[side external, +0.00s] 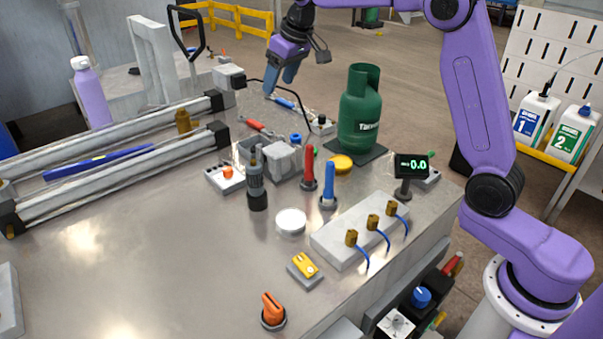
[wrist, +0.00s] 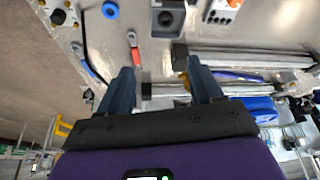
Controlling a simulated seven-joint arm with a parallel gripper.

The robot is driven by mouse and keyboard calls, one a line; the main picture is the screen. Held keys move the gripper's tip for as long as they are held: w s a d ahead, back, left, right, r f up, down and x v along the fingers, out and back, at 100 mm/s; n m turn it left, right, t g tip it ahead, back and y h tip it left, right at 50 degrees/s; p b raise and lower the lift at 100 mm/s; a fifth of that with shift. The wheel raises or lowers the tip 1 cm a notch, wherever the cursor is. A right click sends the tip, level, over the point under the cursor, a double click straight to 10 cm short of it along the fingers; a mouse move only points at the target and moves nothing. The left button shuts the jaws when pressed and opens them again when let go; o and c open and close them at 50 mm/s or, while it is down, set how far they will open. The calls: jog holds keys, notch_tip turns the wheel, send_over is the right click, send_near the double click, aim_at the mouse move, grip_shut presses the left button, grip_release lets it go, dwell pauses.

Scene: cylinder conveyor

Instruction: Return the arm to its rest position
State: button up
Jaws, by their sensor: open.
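My gripper (side external: 281,82) hangs from the purple arm above the far end of the metal table (side external: 150,240), left of the green gas bottle (side external: 360,115) in the side view. In the wrist view my gripper (wrist: 160,88) shows two blue-grey fingers set well apart, with nothing between them. The arm arches over from its base at the right. A conveyor (side external: 110,155) with two pale rails runs along the left of the table. A brass cylinder (side external: 183,121) stands at its far end, and it shows partly behind the right finger in the wrist view.
A black-handled frame (side external: 190,40) rises left of my gripper. Red (side external: 309,168) and blue (side external: 328,187) upright handles, a dark bottle (side external: 256,178) and a white block with brass fittings (side external: 360,230) crowd the table's right half. The front left table surface is mostly clear.

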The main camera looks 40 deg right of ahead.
jog(key=s+a+f+n+g, duration=0.15)
jog(key=s+a, duration=0.25)
jog(key=s, duration=0.6)
jog(key=s+a+f+n+g, duration=0.1)
jog(key=s+a+f+n, duration=0.2)
jog(key=s, duration=0.7)
jog(key=s+d+f+n, duration=0.1)
jog(key=s+d+f, duration=0.1)
jog(key=s, duration=0.6)
jog(key=s+d+f+n+g, duration=0.1)
jog(key=s+d+f+n, duration=0.1)
jog(key=s, duration=0.6)
jog(key=s+d+f+n, duration=0.2)
jog(key=s+d, duration=0.2)
jog(key=s, duration=0.5)
jog(key=shift+f+h, duration=0.15)
jog(key=shift+h, duration=0.25)
